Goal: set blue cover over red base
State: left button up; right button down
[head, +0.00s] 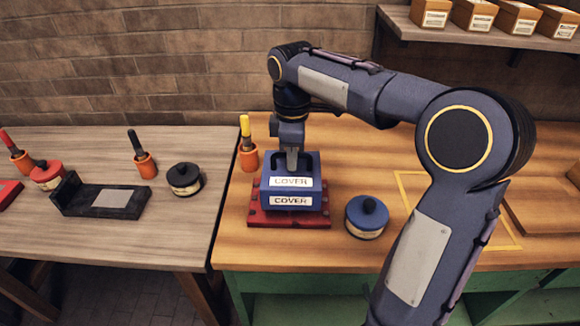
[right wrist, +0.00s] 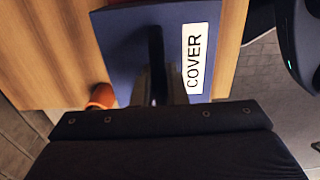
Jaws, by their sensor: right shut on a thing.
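The blue cover (head: 266,195) with white COVER labels is above the red base (head: 262,219), whose red edges show below it in the head view. The cover hides most of the base, and I cannot tell whether it rests fully on it. My right gripper (head: 291,168) points down and is shut on the cover's upright middle part. In the right wrist view the cover's flat blue top (right wrist: 125,40) and label lie beneath my right gripper (right wrist: 160,88). My left gripper is not in view.
A blue-lidded jar (head: 366,218) stands close right of the base. An orange cup (head: 248,160) with a yellow-handled tool stands behind left. A black block (head: 72,198) and a black-lidded jar (head: 184,181) are on the left table. A shelf (head: 440,37) with boxes is at upper right.

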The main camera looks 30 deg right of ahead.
jog(key=shift+w+a+f, duration=0.1)
jog(key=shift+w+f, duration=0.1)
jog(key=shift+f, duration=0.75)
jog(key=shift+w+f, duration=0.15)
jog(key=shift+f, duration=0.8)
jog(key=shift+f, duration=0.15)
jog(key=c, duration=1.5)
grip_release()
jog(key=shift+o, duration=0.2)
